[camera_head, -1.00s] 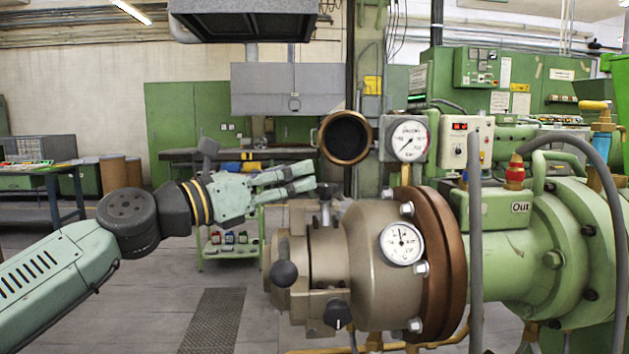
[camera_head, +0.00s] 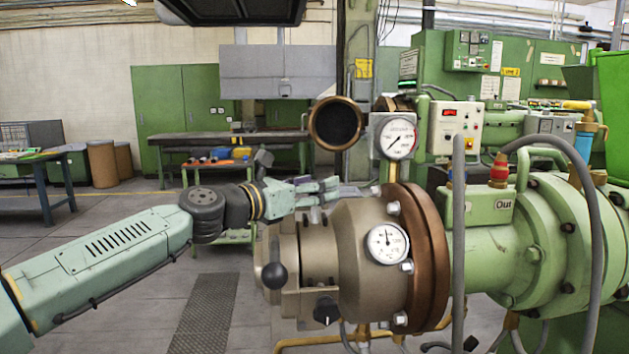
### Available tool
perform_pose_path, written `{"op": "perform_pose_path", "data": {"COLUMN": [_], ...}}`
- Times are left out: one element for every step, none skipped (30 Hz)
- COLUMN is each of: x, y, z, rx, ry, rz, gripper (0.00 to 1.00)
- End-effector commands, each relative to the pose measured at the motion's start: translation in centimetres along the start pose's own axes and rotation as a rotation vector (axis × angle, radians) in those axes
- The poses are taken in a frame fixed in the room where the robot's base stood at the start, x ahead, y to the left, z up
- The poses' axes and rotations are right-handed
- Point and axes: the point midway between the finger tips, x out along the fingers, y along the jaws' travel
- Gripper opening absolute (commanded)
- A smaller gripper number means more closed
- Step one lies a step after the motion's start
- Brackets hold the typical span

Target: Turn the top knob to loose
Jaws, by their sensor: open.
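The bronze-brown extruder head (camera_head: 357,235) stands in the middle of the head view, with a round gauge (camera_head: 388,244) on its side. My gripper (camera_head: 350,190) is over the top of this head, its fingers pointing right. The jaws are open and I see nothing held in them. The top knob is largely hidden behind or between the fingers, so I cannot tell its setting or whether the fingers touch it. A second black knob (camera_head: 326,310) sits low on the head, with a white mark on it.
A black ball handle (camera_head: 274,275) sticks out at the head's left front. A larger gauge (camera_head: 397,137) and a dark round opening (camera_head: 336,124) stand above and behind my gripper. A grey hose (camera_head: 458,240) rises at the right. The floor at the left is open.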

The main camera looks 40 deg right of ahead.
Motion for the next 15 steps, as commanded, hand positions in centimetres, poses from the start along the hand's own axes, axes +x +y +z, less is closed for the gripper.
{"op": "perform_pose_path", "data": {"x": [0.11, 0.13, 0.14, 0.14, 0.13, 0.12, 0.12, 0.12, 0.12, 0.11, 0.11, 0.11, 0.11, 0.11, 0.11], "y": [0.0, 0.0, 0.0, -0.01, 0.0, -0.01, -0.01, -0.01, -0.01, -0.02, -0.02, -0.02, -0.02, -0.02, -0.02], "z": [0.0, -0.02, -0.04, -0.04, -0.05, -0.05, -0.05, -0.05, -0.04, -0.04, -0.04, -0.04, -0.04, -0.04, -0.04], "rx": [-0.001, -0.001, -0.001, 0.0, -0.001, 0.0, 0.0, 0.0, 0.0, 0.0, 0.0, 0.0, 0.0, 0.0, 0.0], "ry": [0.0, 0.0, 0.0, 0.0, 0.0, 0.0, 0.0, 0.0, 0.0, 0.0, 0.0, 0.0, 0.0, 0.0, 0.0], "rz": [0.0, 0.0, 0.0, 0.0, 0.0, 0.0, 0.0, 0.0, 0.0, 0.0, 0.0, 0.0, -0.001, -0.001, -0.001], "gripper": [0.58, 0.58, 0.58, 0.58, 0.58, 0.58, 0.58, 0.57, 0.55, 0.53, 0.51, 0.48, 0.46, 0.44, 0.41]}}
